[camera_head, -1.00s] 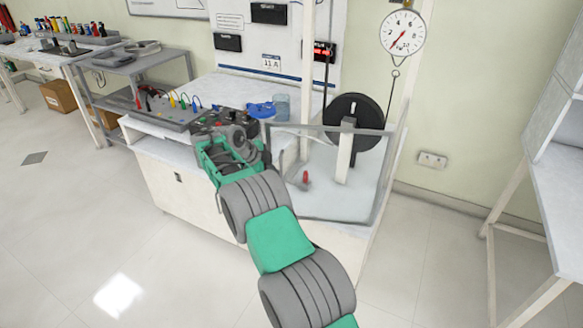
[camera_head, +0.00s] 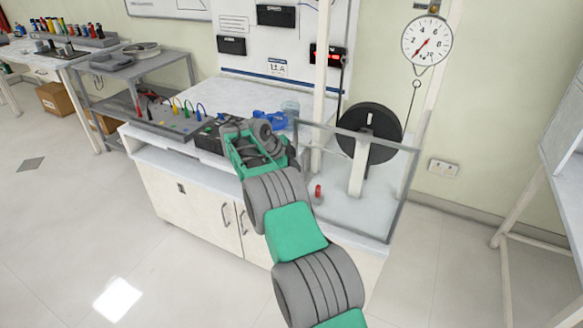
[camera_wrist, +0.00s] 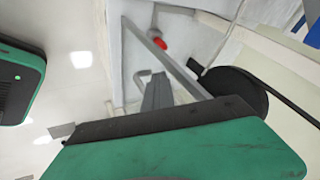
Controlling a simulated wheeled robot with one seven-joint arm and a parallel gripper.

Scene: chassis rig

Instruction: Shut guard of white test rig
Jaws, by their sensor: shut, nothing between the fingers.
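The white test rig stands at the right end of the bench, with a black wheel (camera_head: 369,133) on a pale post (camera_head: 358,168). Its guard (camera_head: 402,195) is a clear panel in a grey frame. My gripper (camera_head: 288,152) is at the guard's left end, partly hidden by my wrist; contact cannot be told. It is shut and empty. The wrist view shows a grey frame bar (camera_wrist: 180,71), a red knob (camera_wrist: 160,43) and the wheel (camera_wrist: 237,90) beyond my gripper's green and black body.
A black box (camera_head: 208,141), a panel with coloured leads (camera_head: 172,117), a blue object (camera_head: 268,120) and a glass jar (camera_head: 290,107) are on the bench. A round dial scale (camera_head: 427,40) hangs above the rig.

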